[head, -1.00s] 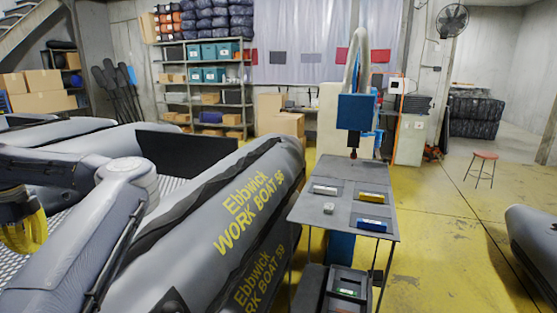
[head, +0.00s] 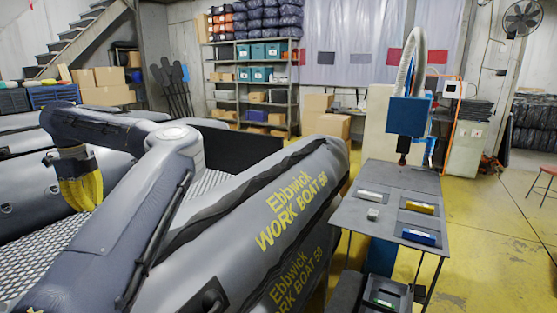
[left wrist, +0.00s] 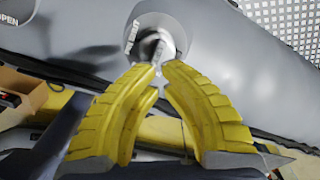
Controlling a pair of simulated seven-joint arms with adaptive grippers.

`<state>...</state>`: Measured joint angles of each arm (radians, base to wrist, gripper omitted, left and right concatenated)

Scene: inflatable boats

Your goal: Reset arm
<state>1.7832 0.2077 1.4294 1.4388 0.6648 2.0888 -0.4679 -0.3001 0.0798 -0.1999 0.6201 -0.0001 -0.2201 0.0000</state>
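My left arm reaches in from the left over a grey inflatable boat in the head view. Its yellow-fingered left gripper (head: 82,188) hangs down at the end of the arm, above the boat. In the left wrist view the two ribbed yellow fingers (left wrist: 163,72) bow outward and come close together at the tips. A round grey valve fitting (left wrist: 180,30) on the boat's tube shows just beyond the tips. A pale stem shows between or behind the tips, and I cannot tell whether they grip it. My right gripper is in neither view.
A grey boat tube with yellow lettering (head: 285,215) fills the middle. A grey table (head: 385,220) with small blocks stands to its right, below a blue machine head (head: 408,115). Shelves (head: 250,85) and cardboard boxes (head: 325,115) stand behind.

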